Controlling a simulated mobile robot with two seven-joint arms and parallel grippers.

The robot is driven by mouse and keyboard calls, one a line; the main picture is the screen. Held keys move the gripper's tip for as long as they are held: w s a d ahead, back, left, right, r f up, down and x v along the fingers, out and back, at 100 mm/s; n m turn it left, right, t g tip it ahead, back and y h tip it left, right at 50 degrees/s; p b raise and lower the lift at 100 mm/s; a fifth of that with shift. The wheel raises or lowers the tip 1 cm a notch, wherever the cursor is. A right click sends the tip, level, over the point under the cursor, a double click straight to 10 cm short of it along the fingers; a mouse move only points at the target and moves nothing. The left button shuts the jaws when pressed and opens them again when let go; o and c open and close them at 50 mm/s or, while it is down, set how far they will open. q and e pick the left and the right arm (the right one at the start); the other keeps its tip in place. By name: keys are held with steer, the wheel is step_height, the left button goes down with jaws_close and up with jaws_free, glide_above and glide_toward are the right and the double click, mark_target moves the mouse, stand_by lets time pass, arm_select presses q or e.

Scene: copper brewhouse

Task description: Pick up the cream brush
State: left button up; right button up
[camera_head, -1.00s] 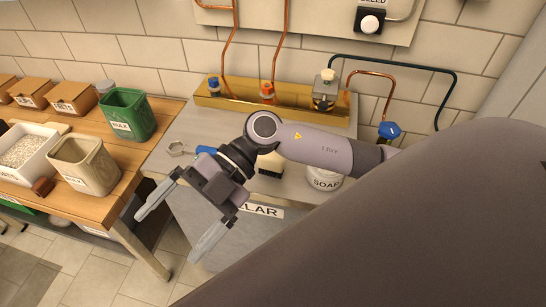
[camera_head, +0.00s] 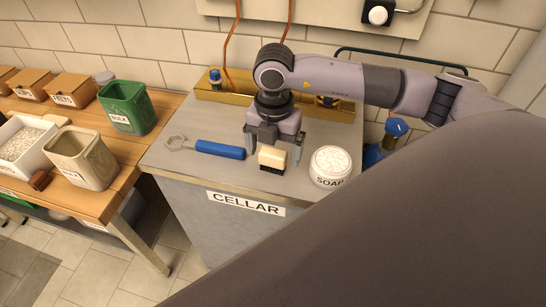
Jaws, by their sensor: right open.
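The cream brush (camera_head: 272,156) with dark bristles lies on the grey top of the cellar cabinet (camera_head: 180,160), near its front edge. My right gripper (camera_head: 274,153) points down over the brush, with one finger on the left of it and one on the right. The jaws are open, and gaps show between the fingers and the brush. The gripper hides the surface behind the brush. My left gripper is not in view.
A blue-handled tool (camera_head: 220,149) lies just left of the brush, and a white soap tub (camera_head: 330,166) stands just right. A brass trough (camera_head: 225,95) runs along the wall. A wooden table with a green bin (camera_head: 127,107) stands at left.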

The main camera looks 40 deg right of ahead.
mark_target(274, 149)
steer(key=shift+f, duration=1.2)
steer(key=c, duration=1.1)
steer(key=shift+r, duration=0.1)
step_height(274, 149, up, 20)
steer(key=shift+p, duration=0.5)
steer(key=o, duration=0.4)
steer(key=shift+c, duration=1.3)
